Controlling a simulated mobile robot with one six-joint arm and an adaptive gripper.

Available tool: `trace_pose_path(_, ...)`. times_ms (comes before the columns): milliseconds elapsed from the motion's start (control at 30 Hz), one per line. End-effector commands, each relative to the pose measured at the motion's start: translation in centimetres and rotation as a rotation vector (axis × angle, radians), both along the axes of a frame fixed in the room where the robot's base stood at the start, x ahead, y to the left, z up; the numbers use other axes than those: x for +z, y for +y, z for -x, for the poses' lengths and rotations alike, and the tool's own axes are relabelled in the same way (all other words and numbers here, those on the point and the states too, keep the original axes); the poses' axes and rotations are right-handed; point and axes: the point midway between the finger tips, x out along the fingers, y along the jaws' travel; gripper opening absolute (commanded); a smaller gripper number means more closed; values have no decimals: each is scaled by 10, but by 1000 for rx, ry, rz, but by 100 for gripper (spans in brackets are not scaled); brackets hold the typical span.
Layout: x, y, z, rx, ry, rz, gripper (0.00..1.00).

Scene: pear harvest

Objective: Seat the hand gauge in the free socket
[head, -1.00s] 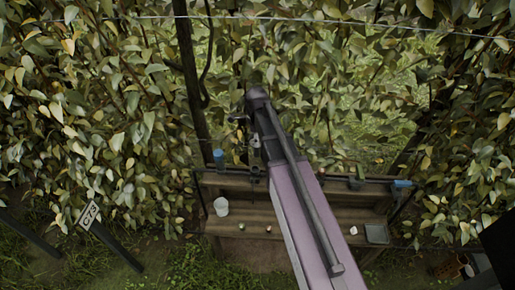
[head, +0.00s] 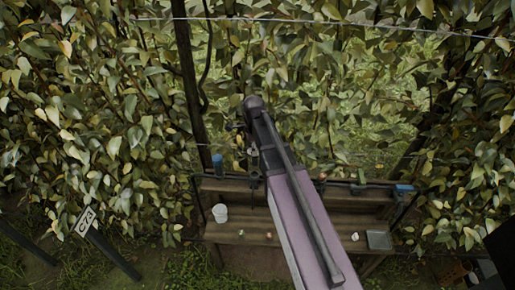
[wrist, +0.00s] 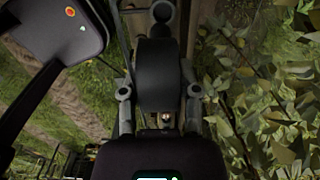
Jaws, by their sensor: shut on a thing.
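In the wrist view my gripper (wrist: 159,105) is shut on a dark, rounded tool, which I take to be the hand gauge (wrist: 155,72). The gauge lies between the two fingers, with a grey rounded part towards the top of the picture. In the head view my arm reaches over the bench (head: 295,223), and its tip stands near the left part of the rear rail. The gripper and gauge are small and dark there, partly hidden by foliage shadow and the arm. I cannot make out the free socket or whether the gauge touches anything.
A blue item (head: 217,162) stands at the rail's left and another blue item (head: 403,188) at its right. A white cup (head: 219,213), a grey tray (head: 379,240) and small items lie on the bench. Foliage rises close behind. A dark panel (wrist: 62,35) fills the wrist view's upper left.

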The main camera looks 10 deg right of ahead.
Motion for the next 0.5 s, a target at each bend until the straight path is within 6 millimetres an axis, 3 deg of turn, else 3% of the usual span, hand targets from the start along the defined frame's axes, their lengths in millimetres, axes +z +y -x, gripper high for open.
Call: trace_pose_path(500, -39, 1, 0, 1, 0, 0, 0)
